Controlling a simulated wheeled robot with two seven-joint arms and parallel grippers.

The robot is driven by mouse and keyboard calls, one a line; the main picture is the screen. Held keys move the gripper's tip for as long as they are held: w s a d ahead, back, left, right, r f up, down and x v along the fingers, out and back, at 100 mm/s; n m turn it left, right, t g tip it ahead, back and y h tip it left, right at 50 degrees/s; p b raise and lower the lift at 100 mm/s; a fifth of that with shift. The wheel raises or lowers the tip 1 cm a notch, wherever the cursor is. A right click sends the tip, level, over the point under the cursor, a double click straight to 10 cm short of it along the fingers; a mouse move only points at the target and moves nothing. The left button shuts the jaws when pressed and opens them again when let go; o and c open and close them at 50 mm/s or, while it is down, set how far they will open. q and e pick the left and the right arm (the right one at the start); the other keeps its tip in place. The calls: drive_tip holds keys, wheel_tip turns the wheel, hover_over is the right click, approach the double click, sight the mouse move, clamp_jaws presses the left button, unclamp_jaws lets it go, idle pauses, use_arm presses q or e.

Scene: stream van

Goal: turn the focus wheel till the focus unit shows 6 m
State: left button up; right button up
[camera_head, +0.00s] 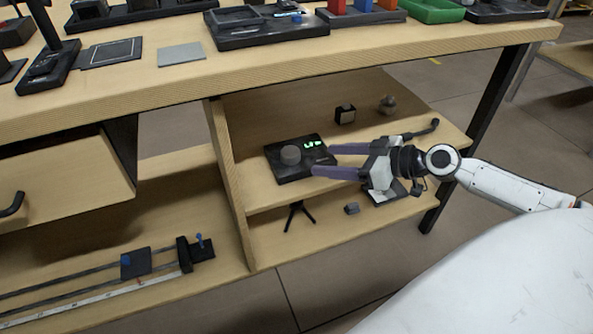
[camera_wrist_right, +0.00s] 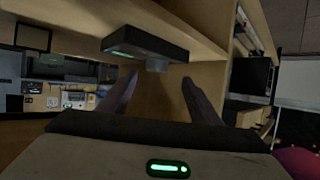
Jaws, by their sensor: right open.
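The focus unit (camera_head: 277,166) is a flat black box on the upper shelf under the table. Its grey round focus wheel (camera_head: 290,155) stands on top, and a small display (camera_head: 313,144) glows green, too small to read. My right gripper (camera_head: 324,161) comes in from the right with its purple fingers apart and empty. Its fingertips are just right of the wheel. In the right wrist view the wheel (camera_wrist_right: 157,64) shows beyond the gap between the fingers (camera_wrist_right: 159,77), on the focus unit (camera_wrist_right: 140,43). I cannot tell whether anything touches. My left gripper is out of view.
The tabletop (camera_head: 130,85) above the shelf holds trays and devices. A wooden divider (camera_head: 226,170) stands left of the focus unit. A small black cube (camera_head: 345,115) and a round ball-like object (camera_head: 387,104) sit behind on the shelf. A small tripod (camera_head: 297,212) stands below.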

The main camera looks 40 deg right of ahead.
sight(296, 153)
drive_tip(key=shift+w+d+r, duration=0.15)
drive_tip(key=shift+w+r, duration=0.3)
drive_tip(key=shift+w, duration=0.15)
drive_tip(key=shift+w+a, duration=0.2)
drive_tip(key=shift+w, duration=0.15)
drive_tip(key=shift+b+x, duration=0.6)
drive_tip(key=shift+x, duration=3.95)
drive_tip(key=shift+s, duration=0.1)
